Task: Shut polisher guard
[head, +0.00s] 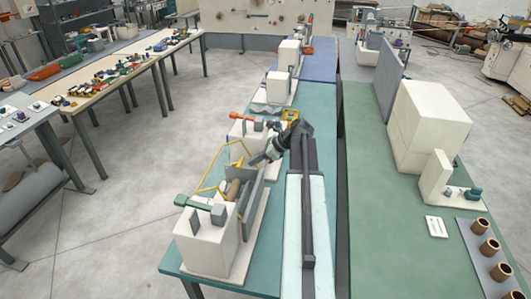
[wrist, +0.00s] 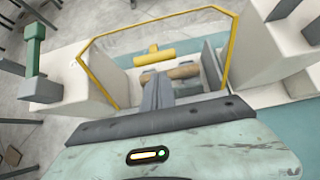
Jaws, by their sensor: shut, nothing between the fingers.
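The polisher has a cream housing (head: 205,240) on the teal bench, with a tan roll (head: 233,188) and an upright grey panel (head: 251,205) beside it. Its guard is a yellow frame (head: 208,170) that stands up, tilted, on the left side of the machine. In the wrist view the guard's yellow frame (wrist: 165,21) arches across behind the tan roll (wrist: 172,74) and a yellow bar (wrist: 155,56). My gripper (head: 262,158) is over the polisher's far right part. In the wrist view my gripper (wrist: 157,90) is shut and empty, and its fingers overlap the roll. I cannot tell whether it touches anything.
A green lever (head: 190,202) sticks out at the near housing, and an orange lever (head: 240,116) at the one behind. More cream machines line the teal bench (head: 170,262). A green bench (head: 375,210) with a large cream block (head: 428,120) stands at right.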

